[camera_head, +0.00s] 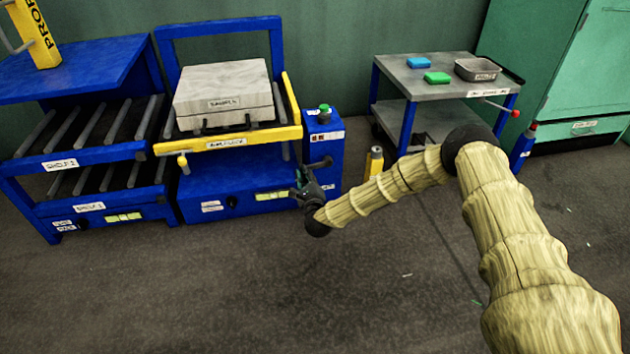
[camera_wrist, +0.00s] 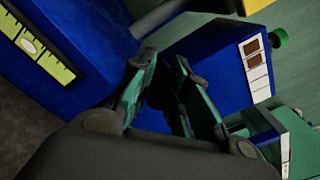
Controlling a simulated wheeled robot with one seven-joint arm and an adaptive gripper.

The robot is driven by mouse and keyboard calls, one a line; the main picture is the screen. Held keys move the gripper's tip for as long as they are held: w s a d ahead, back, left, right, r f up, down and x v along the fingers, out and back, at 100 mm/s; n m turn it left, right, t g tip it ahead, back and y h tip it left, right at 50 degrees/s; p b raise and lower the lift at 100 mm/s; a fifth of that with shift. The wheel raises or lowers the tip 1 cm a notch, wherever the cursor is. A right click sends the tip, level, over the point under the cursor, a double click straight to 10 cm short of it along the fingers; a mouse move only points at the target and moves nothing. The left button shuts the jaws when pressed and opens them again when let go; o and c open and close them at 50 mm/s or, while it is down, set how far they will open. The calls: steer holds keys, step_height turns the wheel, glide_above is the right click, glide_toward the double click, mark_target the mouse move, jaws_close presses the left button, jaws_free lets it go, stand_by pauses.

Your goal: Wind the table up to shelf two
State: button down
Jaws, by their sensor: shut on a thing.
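The lift table has a yellow deck frame (camera_head: 245,140) over a blue base (camera_head: 225,188). A grey mould case (camera_head: 225,96) lies flat on it. A blue rack on the left has a roller shelf labelled shelf 2 (camera_head: 60,164) above one labelled shelf 1 (camera_head: 90,207). The yellow deck's front edge looks slightly higher in the picture than shelf two's front rail; I cannot tell if they are level. My gripper (camera_head: 307,190) is at the front right of the blue base. In the wrist view its fingers (camera_wrist: 163,62) are shut around a dark part, probably the crank handle, mostly hidden.
A blue control post (camera_head: 324,140) with a green button (camera_head: 324,108) stands right beside the lift table.

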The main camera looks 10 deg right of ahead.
steer(key=shift+a+r, duration=0.2)
steer(key=shift+r, duration=0.65)
steer(key=c, duration=1.5)
jaws_free()
steer(key=shift+o, duration=0.9)
steer(key=shift+d+r, duration=0.1)
steer(key=shift+r, duration=0.05)
steer(key=shift+f, duration=0.2)
steer(key=shift+s, duration=0.15)
steer(key=shift+s, duration=0.3)
steer(key=s, duration=1.1)
steer(key=shift+s, duration=0.1)
